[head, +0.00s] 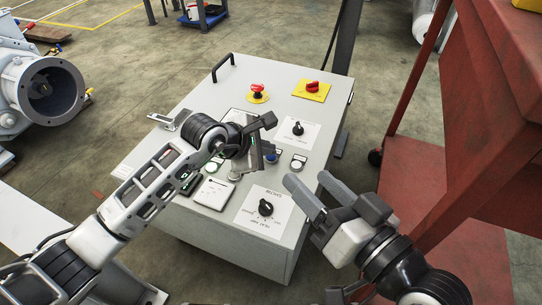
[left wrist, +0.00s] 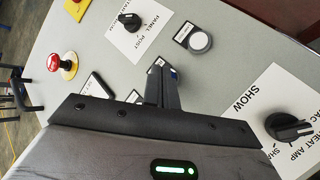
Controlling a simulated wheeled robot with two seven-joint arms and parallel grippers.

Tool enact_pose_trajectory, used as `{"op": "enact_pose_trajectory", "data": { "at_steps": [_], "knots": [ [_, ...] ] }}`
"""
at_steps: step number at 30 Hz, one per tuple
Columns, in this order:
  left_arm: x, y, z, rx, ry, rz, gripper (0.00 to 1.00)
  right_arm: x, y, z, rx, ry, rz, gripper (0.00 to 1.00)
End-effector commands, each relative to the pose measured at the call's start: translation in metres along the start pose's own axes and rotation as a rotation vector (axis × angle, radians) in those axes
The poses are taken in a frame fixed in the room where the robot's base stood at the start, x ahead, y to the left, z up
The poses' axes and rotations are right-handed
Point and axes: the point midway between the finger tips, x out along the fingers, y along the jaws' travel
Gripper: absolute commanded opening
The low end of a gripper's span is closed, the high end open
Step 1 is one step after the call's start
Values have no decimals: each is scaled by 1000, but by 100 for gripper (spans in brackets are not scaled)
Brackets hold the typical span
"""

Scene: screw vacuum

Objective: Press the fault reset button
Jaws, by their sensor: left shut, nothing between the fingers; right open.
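A blue button (head: 271,158) on the grey control panel (head: 200,95) is partly hidden by my left gripper (head: 258,154) in the head view. I cannot read a fault reset label on it. My left gripper is shut and empty, with its fingers right beside the blue button; whether they touch it is unclear. In the left wrist view the shut fingers (left wrist: 162,84) point at the panel, and a bit of blue (left wrist: 173,72) shows just behind their tips. My right gripper (head: 305,193) is open and empty at the panel's right front edge.
A white button (head: 298,163) sits right of the blue one. Black rotary knobs (head: 298,128) (head: 265,208), a red mushroom button (head: 257,91) and a red switch on a yellow plate (head: 311,88) are on the panel. A red metal frame (head: 440,190) stands at right.

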Motion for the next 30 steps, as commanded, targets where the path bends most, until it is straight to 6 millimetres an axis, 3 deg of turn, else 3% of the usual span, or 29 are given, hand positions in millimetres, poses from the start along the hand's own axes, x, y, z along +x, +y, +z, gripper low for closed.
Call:
{"op": "enact_pose_trajectory", "data": {
  "at_steps": [30],
  "knots": [
    [6, -4, -5, 0, 0, 0, 0, 1, 4, 8, -2, -4, 2, 58]
  ]
}}
